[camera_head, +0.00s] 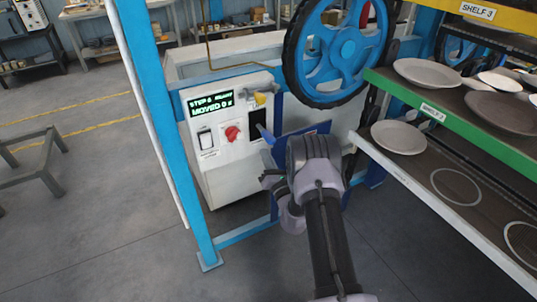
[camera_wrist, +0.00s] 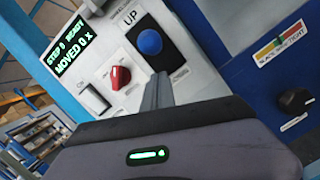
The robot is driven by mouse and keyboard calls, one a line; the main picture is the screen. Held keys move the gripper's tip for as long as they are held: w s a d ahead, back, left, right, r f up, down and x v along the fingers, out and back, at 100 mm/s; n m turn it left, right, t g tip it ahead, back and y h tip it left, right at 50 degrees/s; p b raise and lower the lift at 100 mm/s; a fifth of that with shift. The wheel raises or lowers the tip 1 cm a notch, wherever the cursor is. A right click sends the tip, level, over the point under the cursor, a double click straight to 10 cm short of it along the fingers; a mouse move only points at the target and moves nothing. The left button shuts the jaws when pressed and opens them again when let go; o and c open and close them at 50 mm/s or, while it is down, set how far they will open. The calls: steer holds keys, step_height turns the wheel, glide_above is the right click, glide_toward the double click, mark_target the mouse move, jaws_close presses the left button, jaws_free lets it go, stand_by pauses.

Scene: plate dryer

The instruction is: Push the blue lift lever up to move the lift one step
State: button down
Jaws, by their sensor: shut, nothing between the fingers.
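The blue lift lever (camera_wrist: 149,42) has a round knob and sits in a black slot below an "UP" label in the wrist view. In the head view the lever (camera_head: 264,133) juts from the right side of the white control box (camera_head: 211,165). The green display (camera_wrist: 74,57) reads "STEP 0 READY" and "MOVED 0". My gripper (camera_wrist: 158,88) is shut and empty, its fingers pointing at the panel just below the lever knob. A gap to the knob shows in the wrist view; contact lower down cannot be told. In the head view my gripper (camera_head: 268,177) is partly hidden by my wrist.
A red knob (camera_wrist: 117,77) is on the panel left of my fingers. A blue panel with a black dial (camera_wrist: 295,100) is at the right. A blue handwheel (camera_head: 340,45) stands above my arm. Shelves with plates (camera_head: 398,137) are at the right. A blue post (camera_head: 165,130) stands left.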

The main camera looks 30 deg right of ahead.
steer(key=shift+d+r, duration=0.25)
steer(key=shift+r, duration=0.25)
steer(key=shift+d+r, duration=0.25)
steer(key=shift+r, duration=0.25)
